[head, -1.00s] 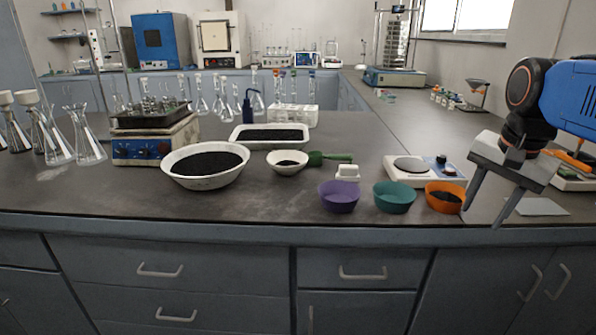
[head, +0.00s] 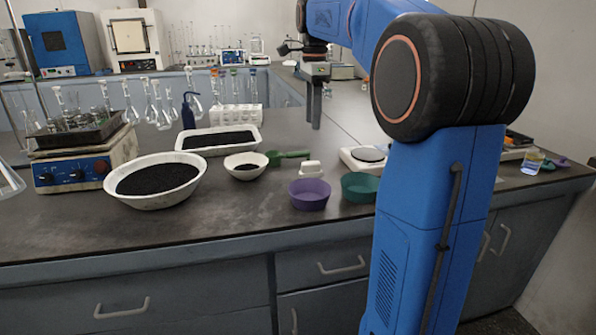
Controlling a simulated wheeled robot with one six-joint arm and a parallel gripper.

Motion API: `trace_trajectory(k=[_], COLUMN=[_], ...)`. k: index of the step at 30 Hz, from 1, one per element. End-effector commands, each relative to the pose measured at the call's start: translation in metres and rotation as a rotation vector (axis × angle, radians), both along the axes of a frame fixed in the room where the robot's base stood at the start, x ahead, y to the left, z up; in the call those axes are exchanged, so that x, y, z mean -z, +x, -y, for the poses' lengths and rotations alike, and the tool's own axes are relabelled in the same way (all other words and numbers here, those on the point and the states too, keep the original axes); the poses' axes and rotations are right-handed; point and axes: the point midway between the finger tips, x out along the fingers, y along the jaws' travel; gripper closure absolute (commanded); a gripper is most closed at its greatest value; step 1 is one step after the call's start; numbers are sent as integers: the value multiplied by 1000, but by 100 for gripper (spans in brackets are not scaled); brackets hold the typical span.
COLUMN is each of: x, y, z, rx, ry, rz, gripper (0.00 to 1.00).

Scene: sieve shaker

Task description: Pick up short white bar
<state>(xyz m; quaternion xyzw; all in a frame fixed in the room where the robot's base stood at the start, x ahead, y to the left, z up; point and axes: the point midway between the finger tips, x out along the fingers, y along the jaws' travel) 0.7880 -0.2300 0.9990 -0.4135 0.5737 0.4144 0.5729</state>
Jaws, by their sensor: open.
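A small white block-like piece (head: 310,168) lies on the dark counter just behind the purple bowl (head: 310,193); it looks like the short white bar, though its exact shape is hard to make out at this size. My gripper (head: 315,122) points down above the counter, above and behind the white piece in the picture, clear of it. It is open, seen nearly side-on so its fingers overlap, with nothing visible between them.
A green scoop (head: 290,154) and a small white bowl (head: 246,166) lie left of the piece. A balance (head: 362,158) and a teal bowl (head: 360,187) stand to its right. A large white bowl (head: 155,182) and a white tray (head: 218,138) stand further left.

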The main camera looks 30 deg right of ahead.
Motion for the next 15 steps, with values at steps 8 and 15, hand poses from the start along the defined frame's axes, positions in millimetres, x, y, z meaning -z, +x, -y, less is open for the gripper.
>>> trace_trajectory(k=[8, 15], x=[49, 90], y=[-1, -1], z=[-1, -1], rx=[-2, -3], ry=[1, 0], rz=[-2, -1], gripper=[58, 58])
